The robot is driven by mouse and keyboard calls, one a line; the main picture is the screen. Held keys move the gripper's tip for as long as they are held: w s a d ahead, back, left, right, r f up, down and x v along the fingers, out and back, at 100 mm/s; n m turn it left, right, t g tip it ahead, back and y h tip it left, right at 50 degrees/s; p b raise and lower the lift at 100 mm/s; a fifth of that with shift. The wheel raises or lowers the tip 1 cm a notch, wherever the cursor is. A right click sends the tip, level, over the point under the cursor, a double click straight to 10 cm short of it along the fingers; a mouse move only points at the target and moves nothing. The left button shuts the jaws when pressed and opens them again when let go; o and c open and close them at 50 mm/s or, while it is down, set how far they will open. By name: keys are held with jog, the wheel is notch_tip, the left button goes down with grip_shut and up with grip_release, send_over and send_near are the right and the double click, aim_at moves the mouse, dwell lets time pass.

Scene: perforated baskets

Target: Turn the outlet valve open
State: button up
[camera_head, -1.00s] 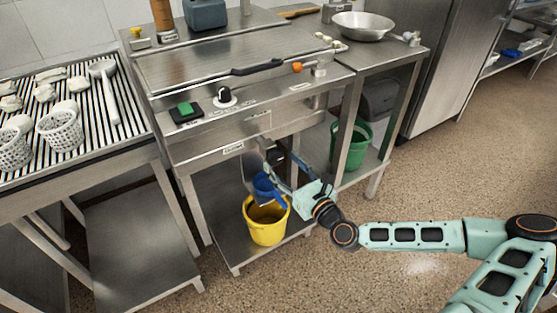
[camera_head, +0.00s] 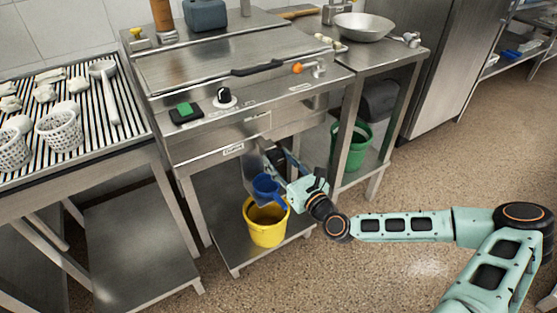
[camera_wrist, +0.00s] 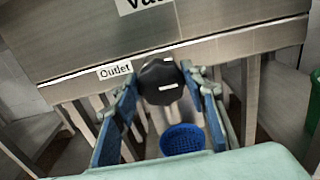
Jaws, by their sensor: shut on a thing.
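The outlet valve has a dark faceted knob (camera_wrist: 161,84) with a pale mark, just under the front panel beside the "Outlet" label (camera_wrist: 115,70). My gripper (camera_wrist: 160,74) has its two blue fingers on either side of this knob and is shut on it. In the head view, my gripper (camera_head: 277,158) reaches under the front edge of the steel appliance (camera_head: 250,118); it hides most of the knob there. A blue perforated basket (camera_wrist: 182,139) is below the knob, over a yellow bucket (camera_head: 265,228) on the lower shelf.
A steel table with a green bucket (camera_head: 350,148) under it stands at right. A striped draining rack (camera_head: 85,85) with white perforated baskets is at left. The appliance's panel has a green switch (camera_head: 185,110) and a black dial (camera_head: 224,96). Open floor lies in front.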

jog(key=shift+n, duration=0.3)
jog(key=n+b, duration=0.1)
jog(key=n, duration=0.2)
jog(key=shift+s+f+n, duration=0.1)
jog(key=shift+n, duration=0.3)
jog(key=n, duration=0.4)
jog(key=shift+a+n, duration=0.15)
jog(key=shift+n, duration=0.15)
jog(key=n, duration=0.4)
jog(key=shift+f+b, duration=0.15)
jog(key=shift+b, duration=0.25)
jog(key=shift+f+n, duration=0.1)
jog(key=shift+n, duration=2.3)
jog(key=o, duration=1.1)
jog(key=shift+o, duration=0.2)
jog(key=shift+s, duration=0.1)
